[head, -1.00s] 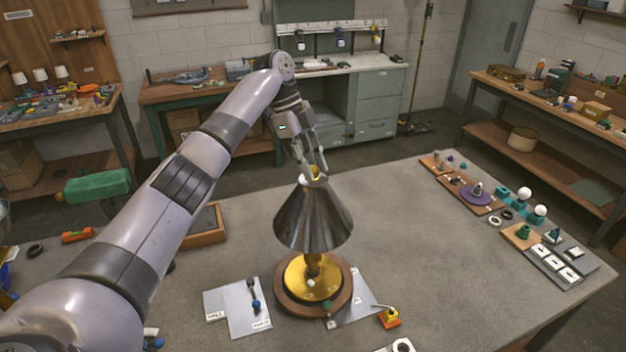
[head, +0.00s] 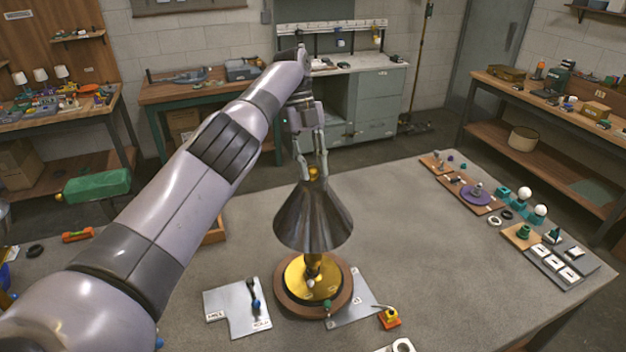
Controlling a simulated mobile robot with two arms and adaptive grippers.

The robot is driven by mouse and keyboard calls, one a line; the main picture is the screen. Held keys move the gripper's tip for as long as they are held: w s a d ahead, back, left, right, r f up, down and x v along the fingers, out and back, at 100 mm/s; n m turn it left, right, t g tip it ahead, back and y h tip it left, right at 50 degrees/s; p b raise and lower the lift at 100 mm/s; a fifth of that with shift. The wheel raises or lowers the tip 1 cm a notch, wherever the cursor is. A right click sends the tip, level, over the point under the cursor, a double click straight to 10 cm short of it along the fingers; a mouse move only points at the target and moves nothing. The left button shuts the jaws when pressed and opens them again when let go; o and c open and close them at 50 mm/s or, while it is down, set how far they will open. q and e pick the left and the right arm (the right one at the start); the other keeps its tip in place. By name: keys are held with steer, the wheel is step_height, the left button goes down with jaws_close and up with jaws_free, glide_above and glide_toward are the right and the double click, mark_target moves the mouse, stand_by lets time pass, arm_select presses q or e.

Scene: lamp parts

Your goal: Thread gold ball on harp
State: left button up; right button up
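The lamp stands on the grey table, with a dark metal cone shade (head: 313,218) over a gold stem and a round wood base (head: 341,296). The gold ball (head: 313,173) sits at the top of the shade. The harp is hidden inside the shade, so I cannot see how far the ball is threaded. My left gripper (head: 314,176) points down over the shade's top. Its fingers stand apart on either side of the ball, with a small gap seeming to show. My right gripper is not in view.
Grey plates (head: 237,306) lie at the lamp's front left, one bearing a dark piece with a blue end. A small orange and yellow part (head: 389,318) lies at front right. Several parts and trays line the table's right edge. The table between is clear.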

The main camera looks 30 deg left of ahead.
arm_select(q)
steer(key=o, duration=0.3)
steer(key=shift+s+f, duration=0.1)
steer(key=shift+f, duration=0.05)
steer(key=shift+w+a+n, duration=0.1)
steer(key=shift+w+n, duration=0.1)
steer(key=shift+n, duration=0.1)
steer(key=n+t, duration=0.1)
steer(key=n, duration=0.1)
steer(key=n+b, duration=0.1)
steer(key=n, duration=0.1)
steer(key=shift+s+t+h, duration=0.2)
steer(key=shift+t+h, duration=0.2)
steer(key=shift+n+t, duration=0.4)
steer(key=shift+n, duration=0.8)
steer(key=n+t, duration=0.1)
steer(key=n, duration=0.4)
steer(key=shift+s+t+y, duration=0.15)
steer(key=shift+t+y, duration=0.15)
steer(key=shift+t, duration=0.1)
steer(key=n+t+y+p, duration=0.1)
steer(key=n, duration=0.3)
steer(key=shift+n, duration=0.3)
steer(key=n, duration=0.2)
steer(key=n+t+y, duration=0.1)
steer(key=n, duration=0.1)
steer(key=shift+d, duration=0.25)
